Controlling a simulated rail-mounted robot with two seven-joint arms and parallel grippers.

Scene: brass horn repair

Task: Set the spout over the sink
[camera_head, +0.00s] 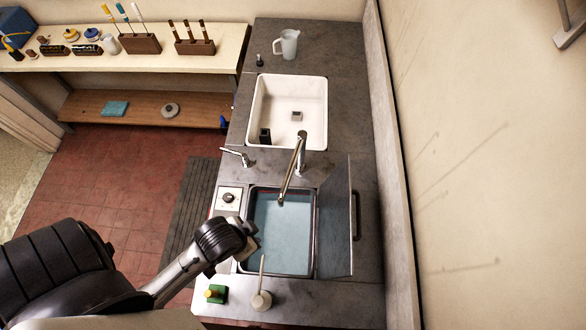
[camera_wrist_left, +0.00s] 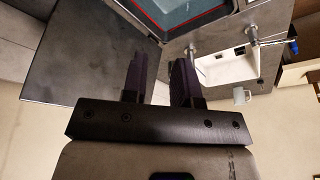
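The metal spout (camera_head: 291,173) stands on the counter between the white sink (camera_head: 317,92) and the basin of blue liquid (camera_head: 285,235). Its arm slants toward the near side, and its tip hangs above the far part of the blue basin, not over the white sink. The sink (camera_wrist_left: 215,70) is also in the left wrist view, where I cannot tell for sure which metal piece is the spout. My left gripper (camera_head: 247,246) is by the left edge of the blue basin, apart from the spout. In the left wrist view its fingers (camera_wrist_left: 160,80) are parted and empty. My right gripper is out of view.
A raised dark panel (camera_head: 336,220) with a handle stands along the blue basin's right side. A lever (camera_head: 236,155) sits left of the spout. A pitcher (camera_head: 287,44) stands behind the sink. A green block (camera_head: 216,294) and a pale-based stick (camera_head: 261,299) are near the front edge.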

